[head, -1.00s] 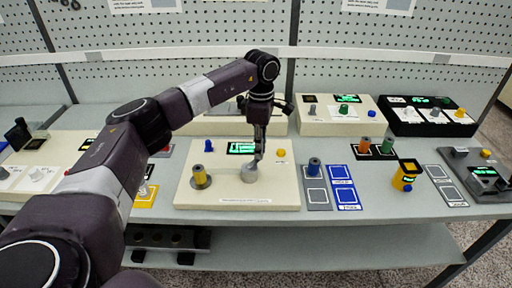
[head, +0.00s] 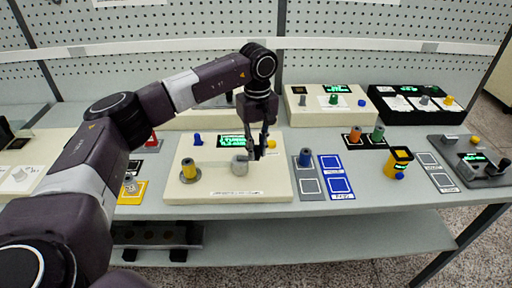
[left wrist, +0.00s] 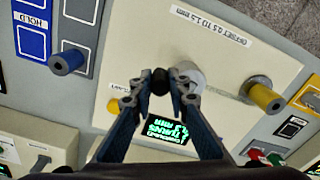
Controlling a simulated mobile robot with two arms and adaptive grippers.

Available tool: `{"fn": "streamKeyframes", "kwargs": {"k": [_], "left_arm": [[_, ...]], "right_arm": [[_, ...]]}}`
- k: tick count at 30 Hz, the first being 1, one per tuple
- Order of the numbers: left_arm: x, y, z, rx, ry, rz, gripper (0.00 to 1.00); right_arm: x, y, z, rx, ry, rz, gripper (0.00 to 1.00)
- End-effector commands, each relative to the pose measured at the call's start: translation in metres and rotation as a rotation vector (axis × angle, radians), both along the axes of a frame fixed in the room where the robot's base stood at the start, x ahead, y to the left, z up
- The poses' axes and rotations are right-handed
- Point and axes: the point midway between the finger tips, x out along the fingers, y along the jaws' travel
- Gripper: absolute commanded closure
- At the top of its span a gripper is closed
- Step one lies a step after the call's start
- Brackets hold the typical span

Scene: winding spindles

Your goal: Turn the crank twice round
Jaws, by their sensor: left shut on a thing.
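A cream winding box (head: 215,191) stands on the bench, with a round grey crank hub (head: 240,166) on its top. The hub also shows in the left wrist view (left wrist: 188,76). A dark crank knob (left wrist: 160,78) sits beside the hub. My left gripper (head: 257,154) comes down from above at the hub's right and far side. In the left wrist view its fingers (left wrist: 158,92) are closed around the knob. A yellow spool (head: 189,171) stands upright at the box's left, and a green-lit display (head: 231,141) is behind the hub. My right gripper is not in view.
A blue knob (head: 198,139) and a yellow knob (head: 271,143) stand near the crank. A blue spool (head: 305,157) stands on a grey pad to the right, next to a blue card (head: 336,177). Other spools and boxes crowd the bench behind and to the right.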

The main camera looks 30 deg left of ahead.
Motion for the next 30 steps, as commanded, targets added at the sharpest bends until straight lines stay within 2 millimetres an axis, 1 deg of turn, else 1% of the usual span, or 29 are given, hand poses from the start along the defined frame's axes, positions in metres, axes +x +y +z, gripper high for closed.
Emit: {"fn": "streamKeyframes", "kwargs": {"k": [6,15,21,30], "left_arm": [[-0.007,-0.004,0.001,-0.002,-0.005,-0.174,1.0],[-0.015,-0.006,0.001,-0.001,-0.004,-0.324,1.0],[-0.017,-0.006,0.001,0.0,-0.003,-0.367,1.0],[-0.018,-0.006,0.001,-0.001,-0.002,-0.377,1.0]], "right_arm": [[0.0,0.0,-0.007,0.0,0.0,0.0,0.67],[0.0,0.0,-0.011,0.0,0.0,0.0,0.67],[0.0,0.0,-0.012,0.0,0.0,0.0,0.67],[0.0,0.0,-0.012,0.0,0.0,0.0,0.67]]}}
